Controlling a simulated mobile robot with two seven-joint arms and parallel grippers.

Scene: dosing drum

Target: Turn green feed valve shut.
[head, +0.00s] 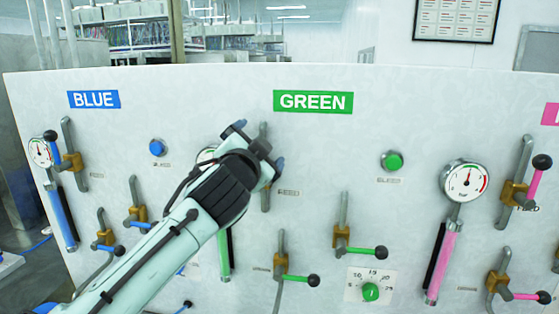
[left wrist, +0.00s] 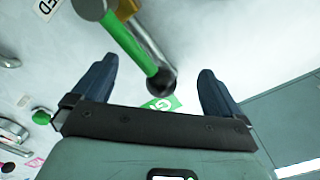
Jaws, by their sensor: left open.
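The green feed valve is mostly hidden behind my left gripper in the head view; its grey pipe (head: 265,200) shows below the gripper, beside the FEED label. In the left wrist view its green handle (left wrist: 128,42) runs from a round grey hub down to a black knob (left wrist: 162,81). My left gripper (head: 262,141) is at this valve, in front of the panel. Its fingers are open (left wrist: 158,66), and the knob end appears between them in the left wrist view. I cannot tell whether either finger touches the handle. My right gripper is not in view.
The white panel (head: 330,155) carries the GREEN sign (head: 313,102), a green bleed button (head: 392,161), two lower green-handled valves (head: 368,252) and a green dial (head: 371,292). Blue-handled valves are at left, pink-handled ones and a gauge (head: 464,181) at right.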

